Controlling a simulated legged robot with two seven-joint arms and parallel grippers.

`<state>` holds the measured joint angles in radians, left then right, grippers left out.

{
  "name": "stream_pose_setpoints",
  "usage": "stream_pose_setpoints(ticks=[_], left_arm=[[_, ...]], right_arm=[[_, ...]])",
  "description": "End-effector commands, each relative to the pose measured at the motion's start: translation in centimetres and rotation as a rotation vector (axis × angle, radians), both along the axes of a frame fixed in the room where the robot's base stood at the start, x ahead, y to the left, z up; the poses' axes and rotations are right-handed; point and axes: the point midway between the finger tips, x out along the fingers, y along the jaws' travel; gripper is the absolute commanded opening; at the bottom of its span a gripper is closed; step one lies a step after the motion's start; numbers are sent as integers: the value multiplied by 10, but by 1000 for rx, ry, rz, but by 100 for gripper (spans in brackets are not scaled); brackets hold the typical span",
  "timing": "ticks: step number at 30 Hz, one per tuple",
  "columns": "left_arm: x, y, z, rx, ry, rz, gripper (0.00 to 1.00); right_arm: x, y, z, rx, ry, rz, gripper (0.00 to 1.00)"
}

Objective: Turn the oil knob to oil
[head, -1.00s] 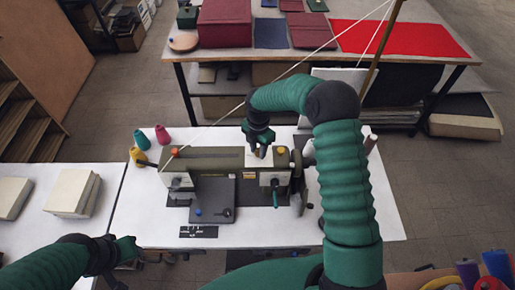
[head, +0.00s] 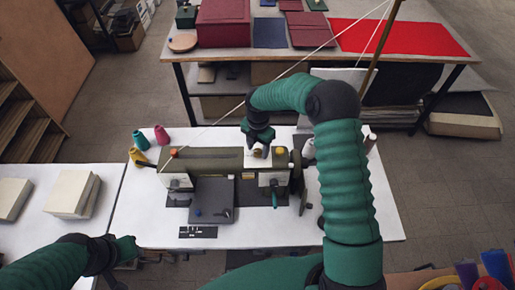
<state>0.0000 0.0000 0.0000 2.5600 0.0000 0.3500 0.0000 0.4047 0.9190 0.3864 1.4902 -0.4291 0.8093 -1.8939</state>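A dark olive sewing machine (head: 225,160) stands on the white table. On its top toward the right is a pale panel (head: 250,163) with a small brownish knob (head: 258,154), partly covered by my gripper. I cannot read any marking there. My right gripper (head: 258,145) points down at this knob, its fingers apart on either side of it. I cannot tell whether they touch it. An orange-yellow knob (head: 281,151) sits just right of the gripper. My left gripper (head: 128,248) is at the lower left, away from the machine; its fingers are too small to judge.
Teal (head: 140,139), pink (head: 161,134) and yellow (head: 138,156) thread cones stand left of the machine. A thread runs diagonally above it. Pale stacks (head: 72,193) lie on the left table.

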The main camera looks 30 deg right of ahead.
Motion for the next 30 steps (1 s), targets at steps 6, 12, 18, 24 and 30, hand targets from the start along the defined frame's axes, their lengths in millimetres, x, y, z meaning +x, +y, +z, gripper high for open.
stream_pose_setpoints(ticks=[6,12,18,24,30], left_arm=[[0,0,-1,0,0,0,36],[0,0,-12,0,0,0,36],[0,0,-27,0,0,0,36],[0,0,-35,0,0,0,36],[0,0,-37,0,0,0,36]], right_arm=[[-1,1,0,2,3,0,51],[0,0,28,1,-2,-1,51],[1,-1,87,0,-3,-1,51],[1,-1,140,2,0,0,51],[1,-2,164,3,5,0,51]])
